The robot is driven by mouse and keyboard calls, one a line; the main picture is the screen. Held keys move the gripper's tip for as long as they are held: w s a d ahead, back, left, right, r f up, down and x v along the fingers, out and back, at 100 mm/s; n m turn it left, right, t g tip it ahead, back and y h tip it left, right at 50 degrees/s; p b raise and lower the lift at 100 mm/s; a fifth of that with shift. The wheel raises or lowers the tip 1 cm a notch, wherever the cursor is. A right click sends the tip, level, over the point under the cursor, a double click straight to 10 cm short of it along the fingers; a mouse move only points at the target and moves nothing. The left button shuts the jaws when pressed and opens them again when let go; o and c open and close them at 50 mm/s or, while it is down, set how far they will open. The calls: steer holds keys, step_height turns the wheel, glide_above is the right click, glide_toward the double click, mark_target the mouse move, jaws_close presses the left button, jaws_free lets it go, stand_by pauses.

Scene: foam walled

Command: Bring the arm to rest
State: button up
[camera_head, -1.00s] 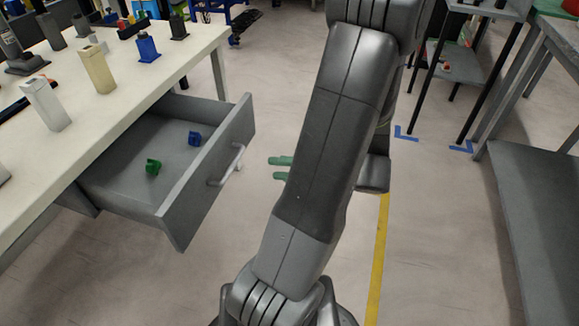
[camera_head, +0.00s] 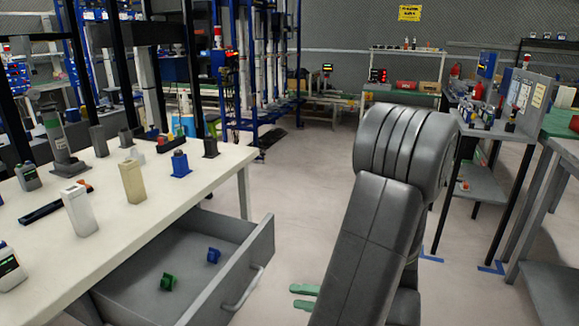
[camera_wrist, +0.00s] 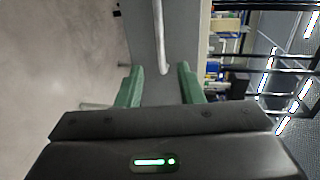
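My gripper (camera_wrist: 160,88) is open in the wrist view, its two green fingers apart with nothing between their tips. In the head view its green fingers (camera_head: 303,297) show to the right of the open drawer, clear of it; my arm hides the rest. The grey drawer (camera_head: 225,262) is pulled out under the table. Its pale bar handle (camera_head: 243,290) is apart from the fingers. In the wrist view the handle (camera_wrist: 160,35) lies ahead, in line with the gap between the fingers.
A green piece (camera_head: 167,282) and a blue piece (camera_head: 214,256) lie in the drawer. The white table (camera_head: 105,225) at left bears several bottles and blocks. A grey bench (camera_head: 545,290) stands at right. Open floor (camera_head: 310,190) lies between.

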mark_target(252, 288)
steer(key=b+x, duration=0.1)
steer(key=x, duration=1.1)
steer(key=shift+w+a, duration=0.15)
steer(key=shift+a, duration=0.1)
